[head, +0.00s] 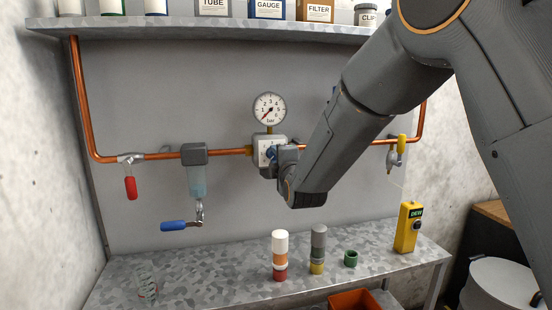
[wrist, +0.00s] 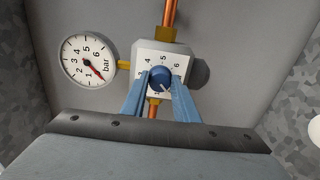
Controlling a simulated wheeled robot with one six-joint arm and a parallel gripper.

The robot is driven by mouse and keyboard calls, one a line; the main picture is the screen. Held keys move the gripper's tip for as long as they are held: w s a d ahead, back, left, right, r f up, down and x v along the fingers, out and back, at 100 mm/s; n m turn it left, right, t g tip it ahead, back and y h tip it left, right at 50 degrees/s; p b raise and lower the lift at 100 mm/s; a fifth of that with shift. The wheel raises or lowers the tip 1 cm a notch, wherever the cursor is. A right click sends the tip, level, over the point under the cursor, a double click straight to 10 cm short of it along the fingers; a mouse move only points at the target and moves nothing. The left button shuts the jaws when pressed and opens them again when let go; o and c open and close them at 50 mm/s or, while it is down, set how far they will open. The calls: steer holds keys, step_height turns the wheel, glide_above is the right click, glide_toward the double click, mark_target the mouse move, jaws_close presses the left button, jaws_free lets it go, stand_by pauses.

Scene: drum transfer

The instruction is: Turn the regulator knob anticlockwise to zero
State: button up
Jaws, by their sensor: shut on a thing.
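The regulator (head: 263,143) is a white-faced block on the copper pipe; it also shows in the wrist view (wrist: 145,48). Its round blue knob (wrist: 160,76) sits between the two blue fingers of my gripper (wrist: 160,84), which is shut on it. The knob's white mark points down and right in the wrist view; fingers hide part of the dial's lower numbers. In the head view my gripper (head: 272,154) covers most of the knob. The pressure gauge (head: 269,109) has a red needle pointing lower left, near the low end; it also shows in the wrist view (wrist: 88,60).
A red-handled valve (head: 130,186), a filter bowl (head: 196,178) with a blue lever (head: 174,226) and a yellow-handled valve (head: 401,144) line the pipe. The bench holds two striped stacks (head: 280,256) (head: 318,250), a green ring (head: 351,259) and a yellow meter (head: 408,228).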

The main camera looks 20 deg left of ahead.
steer(key=o, duration=1.1)
steer(key=shift+a, duration=0.1)
steer(key=shift+c, duration=0.2)
steer(key=shift+s, duration=0.1)
steer(key=b+v, duration=0.1)
steer(key=v, duration=0.6)
steer(key=shift+s+b, duration=0.35)
steer(key=shift+d, duration=0.25)
